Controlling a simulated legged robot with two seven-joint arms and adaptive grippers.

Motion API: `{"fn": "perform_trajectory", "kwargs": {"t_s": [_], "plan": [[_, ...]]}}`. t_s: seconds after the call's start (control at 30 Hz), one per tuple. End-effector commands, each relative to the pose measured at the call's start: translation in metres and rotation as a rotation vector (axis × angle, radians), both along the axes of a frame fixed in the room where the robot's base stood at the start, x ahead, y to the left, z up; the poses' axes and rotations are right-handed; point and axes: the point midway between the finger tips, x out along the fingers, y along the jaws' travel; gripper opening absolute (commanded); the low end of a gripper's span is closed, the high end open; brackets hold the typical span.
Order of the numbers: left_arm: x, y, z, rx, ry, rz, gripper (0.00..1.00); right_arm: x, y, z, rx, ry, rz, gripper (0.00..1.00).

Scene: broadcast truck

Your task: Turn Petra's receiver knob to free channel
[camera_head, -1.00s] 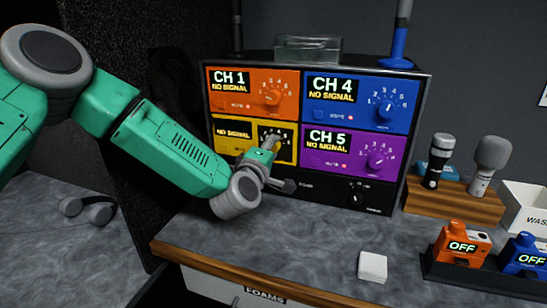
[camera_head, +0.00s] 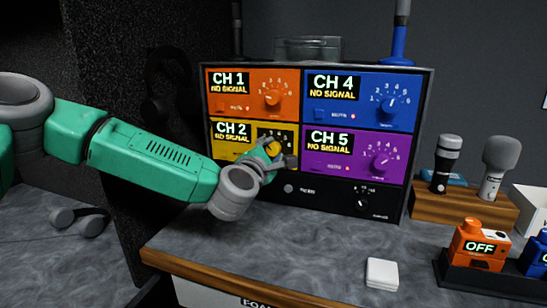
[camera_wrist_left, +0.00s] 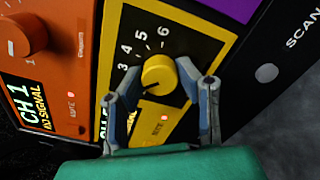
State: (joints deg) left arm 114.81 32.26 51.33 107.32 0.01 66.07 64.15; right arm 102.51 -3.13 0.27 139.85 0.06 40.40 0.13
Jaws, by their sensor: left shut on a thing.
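The receiver rack (camera_head: 296,202) stands on the counter with orange, blue, yellow and purple panels, each with a numbered knob. The yellow receiver (camera_head: 226,146) reads CH 2, NO SIGNAL. My left gripper (camera_head: 273,150) is at its yellow knob, partly covering it and the dial. In the left wrist view the yellow knob (camera_wrist_left: 158,76) sits between the two fingers of my left gripper (camera_wrist_left: 160,70), which is shut on it. The other panels read CH 1 on the orange receiver (camera_head: 234,103), CH 4 on blue (camera_head: 360,100) and CH 5 on purple (camera_head: 355,152). My right gripper is out of view.
Two microphones stand in a wooden holder (camera_head: 450,208) right of the rack. Orange (camera_head: 470,250) and blue packs, the orange reading OFF, sit in a dark tray at the right. A white block (camera_head: 382,273) lies on the counter. Headphones (camera_head: 80,218) lie at the left.

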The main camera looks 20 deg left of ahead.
Motion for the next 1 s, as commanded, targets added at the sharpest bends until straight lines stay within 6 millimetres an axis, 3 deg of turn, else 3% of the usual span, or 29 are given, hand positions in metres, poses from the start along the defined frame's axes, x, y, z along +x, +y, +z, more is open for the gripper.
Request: {"fn": "perform_trajectory", "kwargs": {"t_s": [0.03,0.57,0.6,0.63,1.0], "plan": [[-0.0006,0.0029,-0.0081,-0.009,0.013,0.006,0.01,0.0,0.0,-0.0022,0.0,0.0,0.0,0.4],[-0.001,0.0024,-0.01,-0.027,0.02,0.004,0.01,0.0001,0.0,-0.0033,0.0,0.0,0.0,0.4],[-0.001,0.0023,-0.0102,-0.027,0.02,0.004,0.43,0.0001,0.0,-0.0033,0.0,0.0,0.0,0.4],[-0.001,0.0023,-0.0099,-0.026,0.02,0.003,0.49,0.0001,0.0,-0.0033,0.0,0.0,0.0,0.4],[-0.0049,-0.0003,-0.0041,-0.027,0.01,0.0,0.49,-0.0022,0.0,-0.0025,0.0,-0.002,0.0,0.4]]}}
